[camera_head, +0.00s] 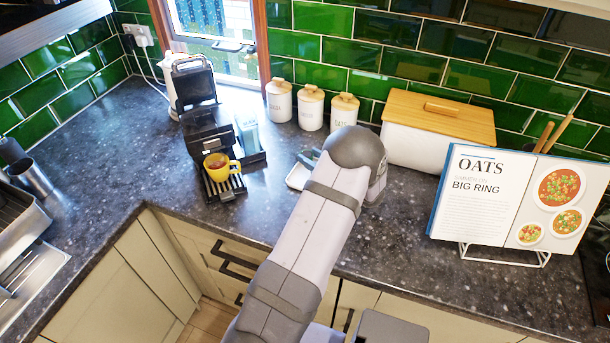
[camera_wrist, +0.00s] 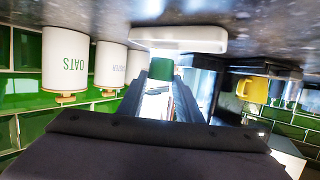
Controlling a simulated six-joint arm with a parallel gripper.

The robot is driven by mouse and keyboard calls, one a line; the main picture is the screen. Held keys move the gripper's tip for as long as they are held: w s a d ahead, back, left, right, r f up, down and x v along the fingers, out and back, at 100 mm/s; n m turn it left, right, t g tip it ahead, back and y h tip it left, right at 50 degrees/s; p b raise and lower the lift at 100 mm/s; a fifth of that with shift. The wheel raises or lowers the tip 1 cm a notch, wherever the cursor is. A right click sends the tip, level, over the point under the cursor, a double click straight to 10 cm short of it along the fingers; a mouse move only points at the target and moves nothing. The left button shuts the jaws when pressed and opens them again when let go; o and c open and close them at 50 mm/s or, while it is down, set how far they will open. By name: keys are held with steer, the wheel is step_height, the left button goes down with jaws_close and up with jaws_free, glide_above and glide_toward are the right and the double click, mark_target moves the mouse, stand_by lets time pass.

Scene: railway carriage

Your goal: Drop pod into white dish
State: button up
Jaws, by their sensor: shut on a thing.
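My gripper (camera_wrist: 168,82) is shut on a small green pod (camera_wrist: 160,72), which shows between the fingertips in the wrist view. That view is upside down. The white dish (camera_wrist: 180,38) lies on the counter, just past the pod and lower than it in the room. The pod is apart from the dish's surface as far as I can see; I cannot tell if it is right over it. In the head view, the dish (camera_head: 297,177) shows only its left part beside my arm. My gripper (camera_head: 308,158) is mostly hidden there, and the pod is hidden.
A coffee machine (camera_head: 207,130) with a yellow cup (camera_head: 221,167) stands left of the dish. White canisters (camera_head: 311,108) and a bread bin (camera_head: 432,135) line the back wall. A cookbook (camera_head: 490,195) stands at right. Dark counter (camera_head: 115,135) is free at left.

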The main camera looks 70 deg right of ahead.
steer(key=shift+f+b, duration=0.8)
steer(key=shift+f, duration=0.6)
steer(key=o, duration=1.1)
steer(key=shift+s, duration=0.1)
steer(key=shift+b+v, duration=1.1)
steer(key=shift+v, duration=2.5)
steer(key=shift+r, duration=0.1)
